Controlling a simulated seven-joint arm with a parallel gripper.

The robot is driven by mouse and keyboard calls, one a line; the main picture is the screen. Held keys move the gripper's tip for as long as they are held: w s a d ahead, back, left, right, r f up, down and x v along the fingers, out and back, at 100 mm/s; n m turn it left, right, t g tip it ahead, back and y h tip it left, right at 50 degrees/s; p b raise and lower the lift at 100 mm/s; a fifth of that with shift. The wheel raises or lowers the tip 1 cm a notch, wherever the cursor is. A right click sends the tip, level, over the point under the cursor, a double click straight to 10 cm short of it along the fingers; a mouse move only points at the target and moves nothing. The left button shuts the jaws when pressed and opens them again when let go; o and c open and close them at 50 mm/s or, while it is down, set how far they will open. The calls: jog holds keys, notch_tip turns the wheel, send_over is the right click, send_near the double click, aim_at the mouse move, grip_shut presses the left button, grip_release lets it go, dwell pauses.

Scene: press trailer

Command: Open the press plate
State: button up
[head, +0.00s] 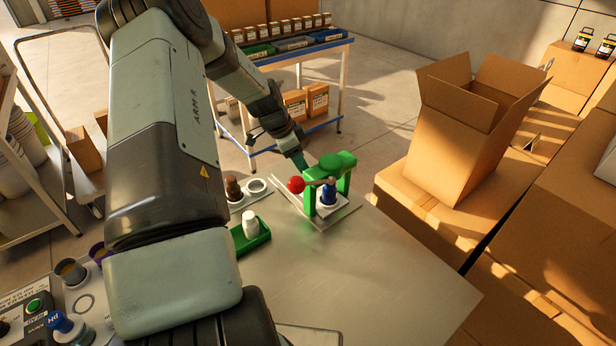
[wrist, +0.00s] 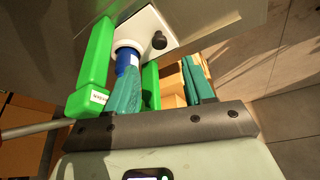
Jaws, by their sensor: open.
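The green press (head: 340,168) stands on a light base plate (head: 322,219) on the metal table. Its lever ends in a red ball (head: 297,185) on the left side. A blue piece (head: 328,194) stands upright under the press's top and shows in the wrist view (wrist: 124,62). My gripper (head: 302,162) is low behind the press's top, its tips partly hidden. In the wrist view my gripper (wrist: 160,66) is open, with teal fingers apart. A green press post (wrist: 151,86) shows between them; whether they touch it I cannot tell.
A green tray (head: 254,238) with a white bottle (head: 250,224) and a brown bottle (head: 233,188) are left of the press. A control box (head: 28,312) is at lower left. Cartons (head: 450,130) crowd the right. The table's front right is bare (head: 390,275).

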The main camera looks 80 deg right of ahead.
jog(key=x, duration=0.8)
jog(key=shift+f, duration=0.25)
grip_shut()
